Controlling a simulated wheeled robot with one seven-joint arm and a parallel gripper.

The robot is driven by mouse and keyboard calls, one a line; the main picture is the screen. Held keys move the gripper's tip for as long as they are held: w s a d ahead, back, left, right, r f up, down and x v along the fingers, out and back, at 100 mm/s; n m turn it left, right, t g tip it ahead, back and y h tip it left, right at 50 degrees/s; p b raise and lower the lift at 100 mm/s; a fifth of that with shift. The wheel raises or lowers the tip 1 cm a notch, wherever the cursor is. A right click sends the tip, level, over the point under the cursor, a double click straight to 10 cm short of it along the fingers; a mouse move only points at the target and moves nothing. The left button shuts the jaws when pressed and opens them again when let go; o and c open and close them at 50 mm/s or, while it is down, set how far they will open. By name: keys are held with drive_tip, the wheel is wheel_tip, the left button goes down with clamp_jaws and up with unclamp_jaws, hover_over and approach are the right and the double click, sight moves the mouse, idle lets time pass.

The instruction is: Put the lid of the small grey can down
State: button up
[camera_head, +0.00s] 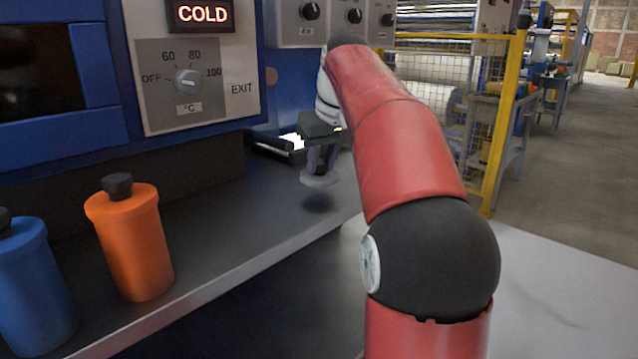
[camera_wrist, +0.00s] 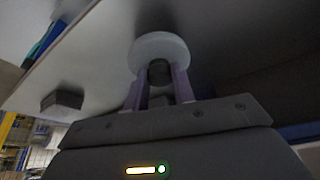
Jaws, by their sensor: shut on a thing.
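A round, light grey lid (camera_head: 319,180) hangs below my gripper (camera_head: 322,160), a little above the dark shelf, with a shadow under it. In the wrist view the lid (camera_wrist: 160,46) is a pale disc with a dark knob (camera_wrist: 159,72). The two purple fingers of my gripper (camera_wrist: 159,82) are shut on this knob. The body of the small grey can is not clearly seen in either view.
An orange can (camera_head: 135,245) and a blue can (camera_head: 32,285), both with dark knobs, stand on the shelf (camera_head: 225,225) at the left. A dark block (camera_wrist: 62,104) shows in the wrist view. A control panel (camera_head: 190,80) rises behind. The shelf between the orange can and my gripper is clear.

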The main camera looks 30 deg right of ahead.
sight(323, 168)
drive_tip(key=shift+f+b, duration=0.95)
drive_tip(key=shift+f, duration=0.5)
drive_tip(key=shift+f, duration=0.2)
drive_tip(key=o, duration=1)
drive_tip(key=shift+s+r, duration=0.1)
drive_tip(key=shift+r, duration=0.45)
drive_tip(key=p+v, duration=0.4)
drive_tip(key=v, duration=0.7)
drive_tip(key=shift+r, duration=0.15)
